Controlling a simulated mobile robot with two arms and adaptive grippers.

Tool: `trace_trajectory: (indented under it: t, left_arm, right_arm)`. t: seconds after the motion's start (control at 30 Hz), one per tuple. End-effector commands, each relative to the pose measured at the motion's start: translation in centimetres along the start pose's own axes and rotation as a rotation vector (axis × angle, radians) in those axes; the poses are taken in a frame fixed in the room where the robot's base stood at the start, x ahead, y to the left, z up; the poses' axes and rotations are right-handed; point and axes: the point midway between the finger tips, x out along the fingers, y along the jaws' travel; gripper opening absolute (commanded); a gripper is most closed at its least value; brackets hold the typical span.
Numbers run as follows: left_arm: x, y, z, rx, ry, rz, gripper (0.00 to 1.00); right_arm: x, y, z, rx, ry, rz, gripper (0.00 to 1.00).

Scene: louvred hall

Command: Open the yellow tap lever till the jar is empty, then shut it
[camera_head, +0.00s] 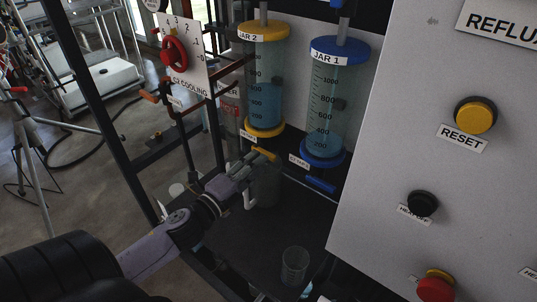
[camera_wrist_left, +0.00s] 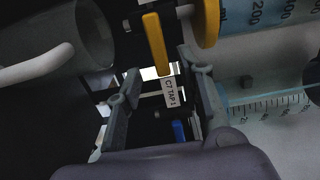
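Jar 2 (camera_head: 264,70) has a yellow lid and base and holds blue liquid to a little over half its height. The yellow tap lever (camera_head: 265,154) sticks out below it; in the left wrist view the lever (camera_wrist_left: 155,42) points towards my gripper. My left gripper (camera_head: 246,164) is at the lever's near end. In the wrist view its fingers (camera_wrist_left: 158,66) are apart, with the lever's end between or just beyond the tips; contact cannot be told. A grey jug (camera_head: 267,185) with a white handle stands below the tap. My right gripper is not in view.
Jar 1 (camera_head: 334,95), with blue caps, and its blue lever (camera_head: 319,184) are to the right. A clear beaker (camera_head: 294,266) stands on the dark bench (camera_head: 243,238). A grey panel (camera_head: 400,140) with buttons closes the right side. A red cooling knob (camera_head: 174,53) is at upper left.

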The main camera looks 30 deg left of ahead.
Motion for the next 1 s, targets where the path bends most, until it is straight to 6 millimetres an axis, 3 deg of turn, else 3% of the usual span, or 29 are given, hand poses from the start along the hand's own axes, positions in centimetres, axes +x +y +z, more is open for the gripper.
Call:
trace_trajectory:
  t: [0.23,1.0]
  left_arm:
    - [3.4,-0.1,0.0,0.003,0.0,-0.003,0.35]
    - [5.2,0.0,0.0,0.0,0.0,0.0,0.34]
  right_arm:
    - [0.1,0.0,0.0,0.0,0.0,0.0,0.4]
    - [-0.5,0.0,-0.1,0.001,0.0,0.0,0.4]
